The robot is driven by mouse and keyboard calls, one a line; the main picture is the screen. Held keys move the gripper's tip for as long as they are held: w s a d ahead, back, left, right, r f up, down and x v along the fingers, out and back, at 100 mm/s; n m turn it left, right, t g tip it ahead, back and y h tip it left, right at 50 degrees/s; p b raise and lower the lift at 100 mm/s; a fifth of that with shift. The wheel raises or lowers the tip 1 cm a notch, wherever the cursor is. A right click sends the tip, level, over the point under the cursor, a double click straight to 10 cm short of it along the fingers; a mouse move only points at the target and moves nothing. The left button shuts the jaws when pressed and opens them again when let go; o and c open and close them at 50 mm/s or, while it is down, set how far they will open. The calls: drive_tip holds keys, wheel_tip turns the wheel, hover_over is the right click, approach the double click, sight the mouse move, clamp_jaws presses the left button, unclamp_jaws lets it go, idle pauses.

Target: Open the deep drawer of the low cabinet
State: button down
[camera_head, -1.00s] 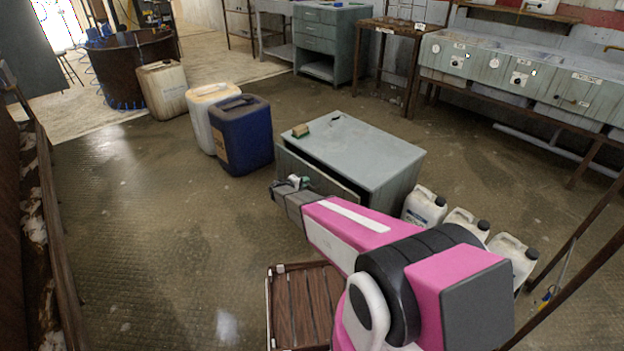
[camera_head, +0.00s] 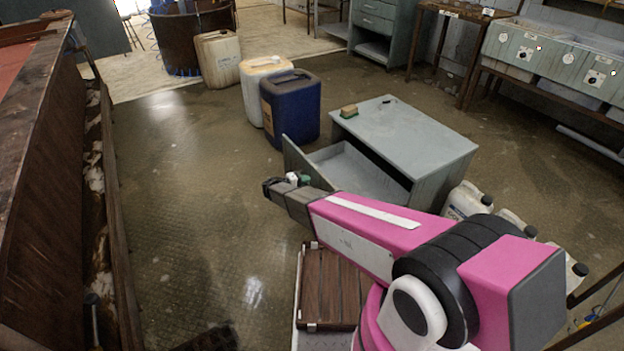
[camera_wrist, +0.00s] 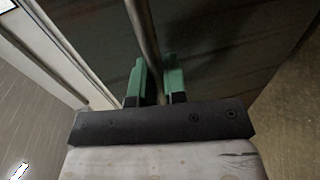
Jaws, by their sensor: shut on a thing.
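The low cabinet (camera_head: 415,138) is a grey-green metal box on the floor at the centre right of the head view. Its deep drawer (camera_head: 352,168) stands well out toward the left, with its empty-looking inside partly visible. My arm hides the drawer's near part. My gripper (camera_head: 302,181) is at the outer face of the drawer front. In the wrist view, the green fingers of my gripper (camera_wrist: 157,78) are closed around a thin metal bar handle (camera_wrist: 144,35) in front of a dark panel.
A blue canister (camera_head: 291,110) and a white canister (camera_head: 256,78) stand behind the drawer. A sponge (camera_head: 348,111) lies on the cabinet top. White jugs (camera_head: 466,202) stand at the cabinet's right. A slatted wooden crate (camera_head: 332,288) is near me. The floor left of the drawer is clear.

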drive_tip(key=shift+s+a, duration=0.15)
drive_tip(key=c, duration=1.2)
unclamp_jaws()
drive_tip(key=v, duration=1)
drive_tip(key=shift+s+a+r, duration=0.1)
drive_tip(key=shift+s+a, duration=0.05)
drive_tip(key=shift+a, duration=0.25)
